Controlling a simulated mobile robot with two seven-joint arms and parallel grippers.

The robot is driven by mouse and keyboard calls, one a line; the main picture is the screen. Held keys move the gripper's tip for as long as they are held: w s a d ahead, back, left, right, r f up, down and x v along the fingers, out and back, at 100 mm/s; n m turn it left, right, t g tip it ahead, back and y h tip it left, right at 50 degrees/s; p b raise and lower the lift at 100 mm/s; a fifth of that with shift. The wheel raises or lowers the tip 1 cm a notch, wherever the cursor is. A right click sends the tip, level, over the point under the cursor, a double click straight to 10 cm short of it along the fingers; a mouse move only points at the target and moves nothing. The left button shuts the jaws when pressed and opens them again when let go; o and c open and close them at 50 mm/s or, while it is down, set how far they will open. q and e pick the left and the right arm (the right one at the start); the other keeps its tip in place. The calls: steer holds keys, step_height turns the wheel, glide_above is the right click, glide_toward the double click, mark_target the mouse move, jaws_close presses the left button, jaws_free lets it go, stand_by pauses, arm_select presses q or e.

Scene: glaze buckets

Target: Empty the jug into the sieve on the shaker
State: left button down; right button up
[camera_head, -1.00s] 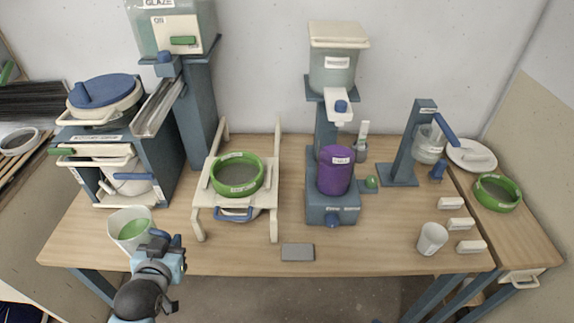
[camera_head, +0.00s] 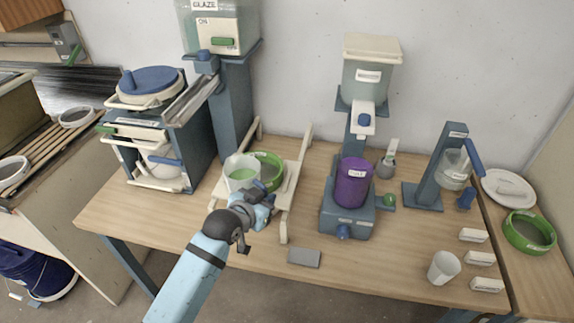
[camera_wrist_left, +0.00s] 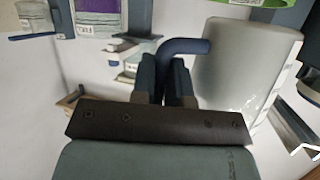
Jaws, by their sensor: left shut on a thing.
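The jug (camera_head: 241,176) is whitish with green liquid inside. It is upright in the head view, in front of and partly covering the green-rimmed sieve (camera_head: 268,168) on the cream shaker frame (camera_head: 285,216). My left gripper (camera_head: 262,197) is shut on the jug's blue handle. In the left wrist view the fingers (camera_wrist_left: 167,82) close around the blue handle and the pale jug body (camera_wrist_left: 246,62) is at the right. Whether the jug touches the sieve cannot be told. My right gripper is not in view.
A purple pot (camera_head: 352,184) on a blue base stands right of the shaker. A blue cabinet (camera_head: 196,130) stands at the left. A grey slab (camera_head: 304,258) lies at the table's front edge. A white cup (camera_head: 443,267) stands at the right. A second green-rimmed sieve (camera_head: 529,232) is at the far right.

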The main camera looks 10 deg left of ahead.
arm_select(q)
steer(key=w+d+r+m+g+h, duration=0.1)
steer(key=w+d+r+m+h, duration=0.2)
steer(key=w, duration=0.6)
step_height(320, 180, down, 4)
steer(key=b, duration=0.3)
steer(key=shift+s+d+r+n+g+h+p, duration=0.1)
steer(key=shift+d+r+n+g+h+p, duration=0.15)
steer(key=shift+r+n+g+p, duration=0.4)
steer(key=shift+s+d+r+n+g+h+p, duration=0.15)
steer(key=shift+r+n+g+h+p, duration=0.2)
steer(key=shift+r+n+p, duration=0.55)
steer(key=shift+s+d+r+n+g+h+p, duration=0.1)
steer(key=shift+d+r+n+g+h+p, duration=0.15)
steer(key=shift+r+n+g+p, duration=0.4)
